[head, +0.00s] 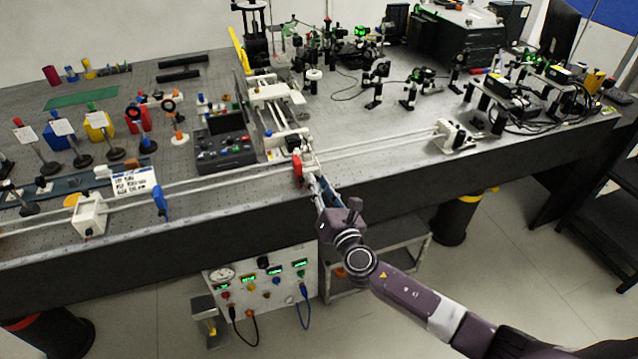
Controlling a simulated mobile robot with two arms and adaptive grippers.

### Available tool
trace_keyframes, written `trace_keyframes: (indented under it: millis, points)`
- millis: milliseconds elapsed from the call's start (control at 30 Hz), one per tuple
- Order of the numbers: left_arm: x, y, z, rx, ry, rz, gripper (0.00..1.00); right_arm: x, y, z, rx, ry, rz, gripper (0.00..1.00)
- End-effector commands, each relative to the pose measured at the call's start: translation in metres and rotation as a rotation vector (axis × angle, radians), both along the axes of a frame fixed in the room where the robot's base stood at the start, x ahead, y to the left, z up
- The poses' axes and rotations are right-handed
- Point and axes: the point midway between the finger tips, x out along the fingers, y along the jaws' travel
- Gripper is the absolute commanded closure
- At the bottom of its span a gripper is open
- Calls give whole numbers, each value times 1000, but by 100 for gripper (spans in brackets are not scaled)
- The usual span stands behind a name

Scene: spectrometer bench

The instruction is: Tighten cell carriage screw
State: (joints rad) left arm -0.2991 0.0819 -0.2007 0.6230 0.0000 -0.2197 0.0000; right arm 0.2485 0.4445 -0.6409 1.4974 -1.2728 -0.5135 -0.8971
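A twin-rod rail (385,147) runs along the front of the bench. A white carriage (306,158) sits on it near the middle, with a red knob (297,168) on its front side; I cannot tell for sure that this is the cell carriage and its screw. My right gripper (318,188) reaches up from the lower right, at the bench's front edge just below and right of the red knob. Its fingers are small and partly hidden by my wrist, so contact and opening cannot be told. My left gripper is not in view.
Another white block (90,214) and a blue knob (160,201) are on the rail at left; a white block (453,136) is at right. A control box (226,150) stands behind the rail. Below is a panel with gauges (262,283). The bench right of the middle carriage is fairly clear.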

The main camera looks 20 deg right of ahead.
Motion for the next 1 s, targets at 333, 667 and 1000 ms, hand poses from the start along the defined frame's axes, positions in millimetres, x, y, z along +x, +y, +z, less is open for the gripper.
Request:
trace_keyframes:
  millis: [333,667,1000]
  points:
    - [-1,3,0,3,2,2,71,1,0,0,0,0,0,91]
    - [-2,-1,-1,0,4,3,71,1,0,-1,5,0,0,100]
    - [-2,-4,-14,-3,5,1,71,0,0,-3,128,4,1,100]
